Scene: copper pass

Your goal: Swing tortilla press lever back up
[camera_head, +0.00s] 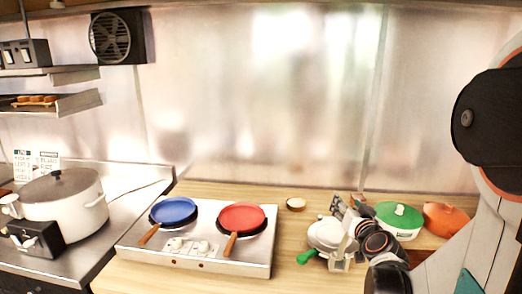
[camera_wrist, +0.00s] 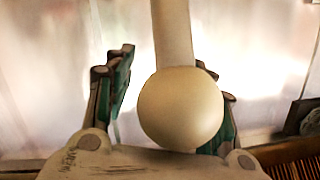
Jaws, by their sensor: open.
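In the wrist view, a cream ball knob (camera_wrist: 180,108) on a pale shaft (camera_wrist: 172,32), apparently the press lever, stands between the open fingers of my gripper (camera_wrist: 168,98). The right finger is partly hidden behind the knob. I cannot tell whether either finger touches it.
A two-plate burner (camera_head: 190,262) holds a blue pan (camera_head: 174,210) and a red pan (camera_head: 241,217) to the left. A green-lidded pot (camera_head: 399,219) and an orange pot (camera_head: 445,219) stand close on the right. A small bowl (camera_head: 296,204) sits behind. A large white pot (camera_head: 62,208) is far left.

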